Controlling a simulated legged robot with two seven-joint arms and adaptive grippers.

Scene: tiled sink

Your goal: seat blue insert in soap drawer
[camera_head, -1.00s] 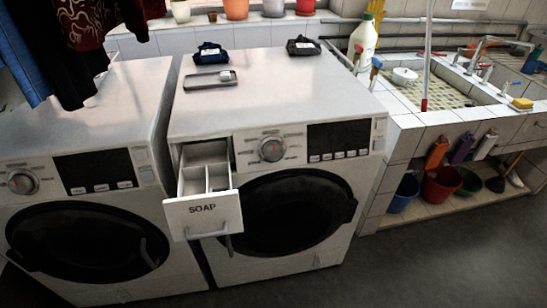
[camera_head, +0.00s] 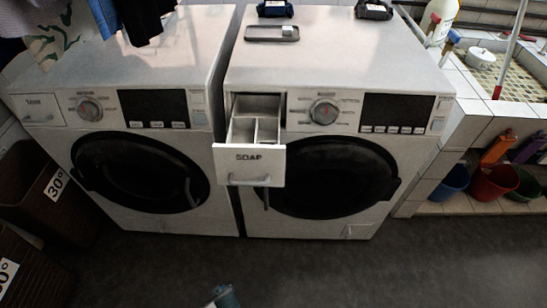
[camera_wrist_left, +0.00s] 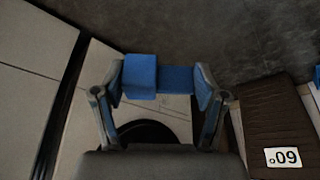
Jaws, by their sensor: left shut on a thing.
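The soap drawer (camera_head: 249,160) is pulled out from the right washing machine, with "SOAP" on its front. Pale dividers split its inside into compartments, and I see no blue insert in it. The blue insert (camera_wrist_left: 178,79) is a blocky blue piece in the left wrist view. My left gripper (camera_wrist_left: 162,84) is shut on it, with a finger at each end. In the head view only a small grey and teal tip shows at the bottom edge, below and apart from the drawer; I cannot tell which part it is. My right gripper is not in view.
The right washing machine (camera_head: 325,88) has a grey tray (camera_head: 272,33) on top. Another washing machine (camera_head: 140,100) stands at left with its drawer shut. Brown baskets (camera_head: 62,190) stand at far left. Coloured buckets sit under the tiled sink at right. The dark floor in front is clear.

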